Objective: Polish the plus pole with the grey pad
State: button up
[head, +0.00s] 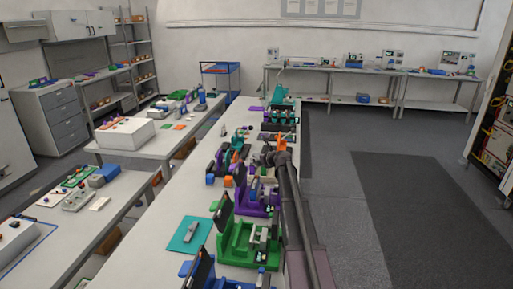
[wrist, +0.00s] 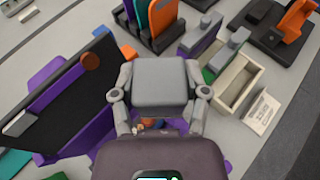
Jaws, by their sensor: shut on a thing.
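In the wrist view my gripper (wrist: 162,95) is shut on a grey block, which I take for the grey pad (wrist: 165,74). The block fills the space between the two fingers. A purple holder (wrist: 48,85) with a tilted black panel (wrist: 72,88) lies below and to the left of the gripper. Small orange and pale parts (wrist: 150,124) show between the fingers under the block. I cannot tell which of them is the plus pole, or whether the pad touches it. In the head view my gripper (head: 268,156) is small and dark above the bench.
A pale open tray (wrist: 236,82) and a white label card (wrist: 262,112) lie right of the gripper. A dark rack with orange and teal slabs (wrist: 160,15) stands beyond. In the head view a green station (head: 235,240) stands nearer on the long bench. Grey floor lies right of it.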

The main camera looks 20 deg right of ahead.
jog(key=shift+a+r+p, duration=0.1)
jog(key=shift+r+p, duration=1.4)
jog(key=shift+r, duration=0.35)
jog(key=shift+s+f, duration=0.1)
jog(key=shift+s, duration=0.05)
